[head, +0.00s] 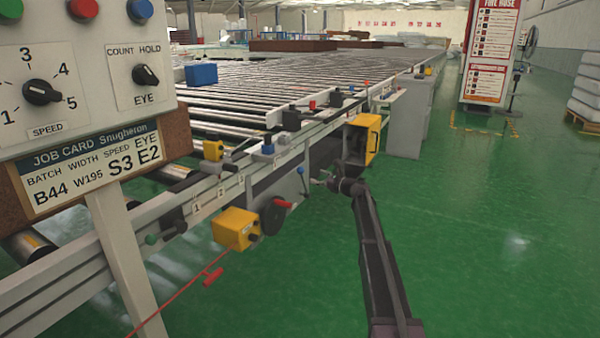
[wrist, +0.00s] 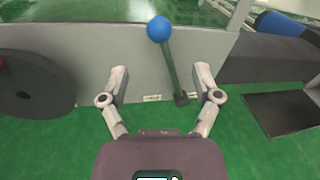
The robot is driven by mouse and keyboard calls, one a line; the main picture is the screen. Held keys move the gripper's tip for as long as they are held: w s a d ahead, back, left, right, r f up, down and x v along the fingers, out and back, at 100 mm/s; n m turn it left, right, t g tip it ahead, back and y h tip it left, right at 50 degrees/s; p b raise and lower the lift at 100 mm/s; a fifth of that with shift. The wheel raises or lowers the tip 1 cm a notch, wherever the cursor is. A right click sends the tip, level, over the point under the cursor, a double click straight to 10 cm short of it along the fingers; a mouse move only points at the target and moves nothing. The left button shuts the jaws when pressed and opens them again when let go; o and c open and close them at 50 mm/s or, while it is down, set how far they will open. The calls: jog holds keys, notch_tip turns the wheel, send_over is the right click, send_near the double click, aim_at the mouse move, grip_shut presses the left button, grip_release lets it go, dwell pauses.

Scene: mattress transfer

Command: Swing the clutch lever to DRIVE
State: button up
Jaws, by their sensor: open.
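The clutch lever is a dark rod with a blue ball knob (wrist: 158,29), which stands up and leans left in the wrist view. Its pivot end (wrist: 181,99) is low on a grey plate (wrist: 130,62). In the head view the blue knob (head: 300,170) shows small on the conveyor's near side. My gripper (wrist: 160,80) is open, with its two fingers apart on either side of the lever's rod in the picture; whether they touch it I cannot tell. In the head view my gripper (head: 322,181) is beside the lever, to its right. Small labels near the pivot are unreadable.
A black handwheel (head: 272,217) with a red handle is left of the lever. A yellow box (head: 236,229) with a red pull cord (head: 180,293) is further left. A yellow-sided housing (head: 373,140) is right of the lever. Green floor (head: 480,240) is clear at right.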

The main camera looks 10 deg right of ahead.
aim_at(300, 170)
jog(key=x, duration=0.9)
jog(key=shift+w+a, duration=0.1)
grip_shut()
jog(key=shift+a, duration=0.1)
